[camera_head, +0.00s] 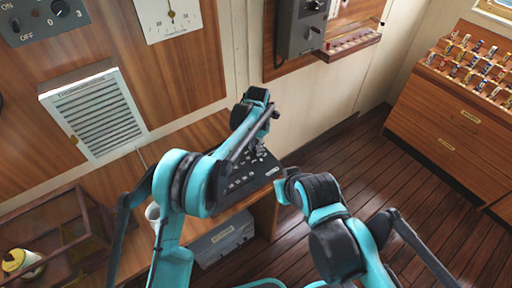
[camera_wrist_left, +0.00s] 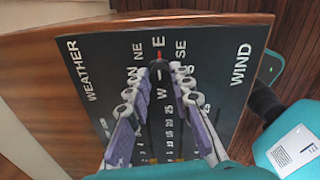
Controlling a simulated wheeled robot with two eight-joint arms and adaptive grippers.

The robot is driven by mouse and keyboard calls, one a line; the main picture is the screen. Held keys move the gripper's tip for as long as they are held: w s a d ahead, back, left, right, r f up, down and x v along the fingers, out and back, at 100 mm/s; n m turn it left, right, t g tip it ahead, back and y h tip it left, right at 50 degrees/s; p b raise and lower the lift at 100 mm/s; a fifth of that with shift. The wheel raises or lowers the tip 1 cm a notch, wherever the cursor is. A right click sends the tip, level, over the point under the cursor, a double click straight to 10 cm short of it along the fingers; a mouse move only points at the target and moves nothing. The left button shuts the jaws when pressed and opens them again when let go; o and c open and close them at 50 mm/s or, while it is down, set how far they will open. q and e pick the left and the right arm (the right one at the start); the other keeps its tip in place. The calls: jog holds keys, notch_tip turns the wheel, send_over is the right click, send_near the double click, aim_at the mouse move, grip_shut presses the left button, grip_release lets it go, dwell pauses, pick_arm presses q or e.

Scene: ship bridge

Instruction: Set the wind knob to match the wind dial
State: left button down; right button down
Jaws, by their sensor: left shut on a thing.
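The wind panel is a black sloped console (camera_head: 245,178) on the desk. In the left wrist view the panel (camera_wrist_left: 105,75) carries the words WEATHER and WIND, compass letters and a number scale. The dark wind knob (camera_wrist_left: 158,66) with a red mark sits near the E. My left gripper (camera_wrist_left: 158,74) is shut on the knob, one finger on each side. In the head view my left gripper (camera_head: 262,148) is over the console, and its wrist hides the knob. A white dial (camera_head: 170,17) with a needle is cut off at the top; its reading is unclear.
A louvred vent (camera_head: 97,112) and a switch panel (camera_head: 40,20) are on the wall. A grey phone box (camera_head: 299,30) hangs behind the console. A white cup (camera_head: 153,212) and a glass case (camera_head: 60,230) are at left. The wooden floor at right is clear before a drawer cabinet (camera_head: 440,125).

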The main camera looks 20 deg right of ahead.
pick_arm(q)
jog(key=c, duration=1.3)
grip_release()
jog(key=shift+r, duration=0.15)
notch_tip(320, 180, up, 12)
jog(key=shift+s+d+f, duration=0.1)
jog(key=shift+s+f, duration=0.05)
